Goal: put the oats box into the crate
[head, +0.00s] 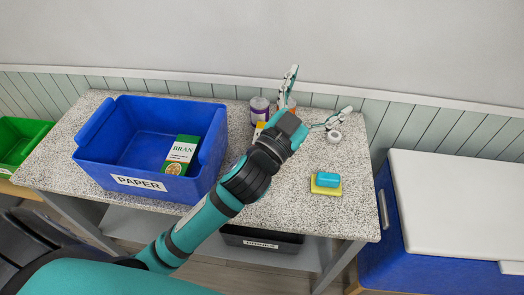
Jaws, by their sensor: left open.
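The blue crate (140,184) with a PAPER label stands on the left of the speckled table. A green and white box marked BRAN (181,155) leans inside it. No box that I can read as oats is in clear view. A small yellow and white thing (259,130) shows partly beside my left wrist, mostly hidden; I cannot tell what it is. My left gripper (320,89) is open over the table's back edge, its fingers spread wide. My right gripper is not in view.
A purple-lidded jar (259,110) stands behind my left wrist, and a white roll-like thing (334,136) lies near a finger. A blue cooler (455,205) stands right, a green crate (18,140) left.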

